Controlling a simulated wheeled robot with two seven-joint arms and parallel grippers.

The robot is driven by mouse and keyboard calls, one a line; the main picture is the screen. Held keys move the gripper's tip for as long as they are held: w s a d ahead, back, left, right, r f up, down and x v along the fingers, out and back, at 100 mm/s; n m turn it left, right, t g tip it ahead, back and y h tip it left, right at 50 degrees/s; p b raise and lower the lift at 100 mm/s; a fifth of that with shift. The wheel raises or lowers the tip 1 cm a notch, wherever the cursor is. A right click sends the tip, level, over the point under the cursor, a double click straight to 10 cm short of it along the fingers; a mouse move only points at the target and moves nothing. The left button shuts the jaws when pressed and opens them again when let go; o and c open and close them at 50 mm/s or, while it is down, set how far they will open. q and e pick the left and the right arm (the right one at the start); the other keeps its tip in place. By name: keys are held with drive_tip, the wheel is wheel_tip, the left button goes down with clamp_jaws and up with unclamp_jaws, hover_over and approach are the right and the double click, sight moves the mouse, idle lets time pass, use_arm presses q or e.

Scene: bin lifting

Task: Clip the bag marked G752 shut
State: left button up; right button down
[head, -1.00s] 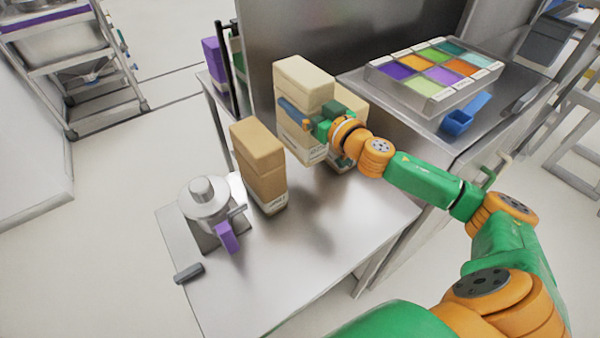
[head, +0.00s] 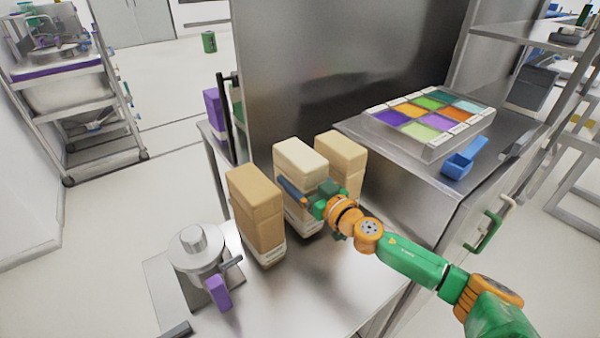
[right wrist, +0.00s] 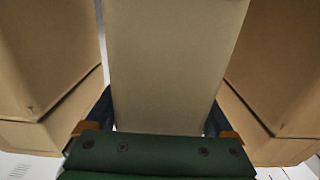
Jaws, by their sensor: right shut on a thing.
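Three tall bags stand in a row on the steel bench: a tan bag (head: 256,215) at the left, a paler bag (head: 298,163) in the middle and a third bag (head: 345,153) at the back right. Their labels are too small to read, so I cannot tell which is G752. My right gripper (head: 305,198) is shut on the middle bag, one finger on each side, which also shows between the fingers in the right wrist view (right wrist: 172,65). The bag is upright, at or close to the bench top. A dark grey bar (head: 176,330), possibly a clip, lies at the front left. My left gripper is out of view.
A lidded silver pot (head: 196,248) with a purple handle stands left of the bags. A tray of coloured compartments (head: 430,118) and a blue scoop (head: 462,160) lie on the counter at right. The neighbouring bags stand close on both sides of my right gripper.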

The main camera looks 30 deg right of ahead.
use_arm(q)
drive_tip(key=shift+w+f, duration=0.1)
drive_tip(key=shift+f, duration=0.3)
use_arm(e)
drive_tip(key=shift+w+f, duration=0.1)
drive_tip(key=shift+f, duration=0.6)
unclamp_jaws()
drive_tip(key=shift+f, duration=0.15)
use_arm(q)
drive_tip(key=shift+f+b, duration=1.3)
drive_tip(key=shift+b, duration=0.1)
use_arm(e)
drive_tip(key=s+d, duration=0.1)
drive_tip(key=s, duration=1.1)
drive_tip(key=shift+s+d+r, duration=0.15)
drive_tip(key=shift+d+r, duration=0.1)
